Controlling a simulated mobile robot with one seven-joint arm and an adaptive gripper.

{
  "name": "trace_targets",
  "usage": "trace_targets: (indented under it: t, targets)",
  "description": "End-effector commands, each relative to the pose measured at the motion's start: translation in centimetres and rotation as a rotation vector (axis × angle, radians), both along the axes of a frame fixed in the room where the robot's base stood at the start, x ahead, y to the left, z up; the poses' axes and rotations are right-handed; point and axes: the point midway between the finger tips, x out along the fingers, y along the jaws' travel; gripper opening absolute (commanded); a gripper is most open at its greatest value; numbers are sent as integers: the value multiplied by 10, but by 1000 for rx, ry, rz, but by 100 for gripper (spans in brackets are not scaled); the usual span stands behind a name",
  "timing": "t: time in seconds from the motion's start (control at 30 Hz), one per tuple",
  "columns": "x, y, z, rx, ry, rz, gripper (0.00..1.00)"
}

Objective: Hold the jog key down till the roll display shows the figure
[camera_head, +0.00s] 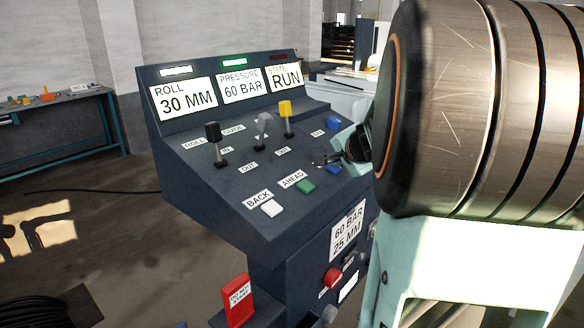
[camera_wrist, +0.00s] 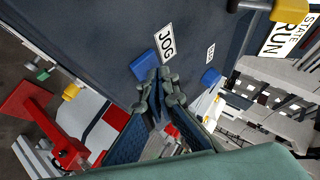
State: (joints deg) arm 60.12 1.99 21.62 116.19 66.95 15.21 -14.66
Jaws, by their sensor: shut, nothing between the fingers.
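The roll display (camera_head: 184,100) on the dark console reads 30 MM. A placard (camera_head: 347,231) on the console front reads 60 BAR, 25 MM. The jog key (camera_wrist: 144,64) is blue, beside its JOG label (camera_wrist: 166,42) in the wrist view. My gripper is shut and empty. In the wrist view its fingertips (camera_wrist: 160,77) are right at the jog key's edge; I cannot tell whether they touch it or whether it is pressed.
Other displays read PRESSURE 60 BAR (camera_head: 241,85) and STATE RUN (camera_head: 286,77). Close by are a green AHEAD key (camera_head: 305,186), a white BACK key (camera_head: 271,208), another blue key (camera_head: 334,122), and black (camera_head: 213,132), grey (camera_head: 264,118) and yellow (camera_head: 285,108) levers.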

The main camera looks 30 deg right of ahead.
Motion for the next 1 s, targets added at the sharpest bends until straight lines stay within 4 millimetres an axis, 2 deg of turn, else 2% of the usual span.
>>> trace_targets:
  t: [1.0]
  targets:
    - [2, 1, -8, 0, 0, 0, 0]
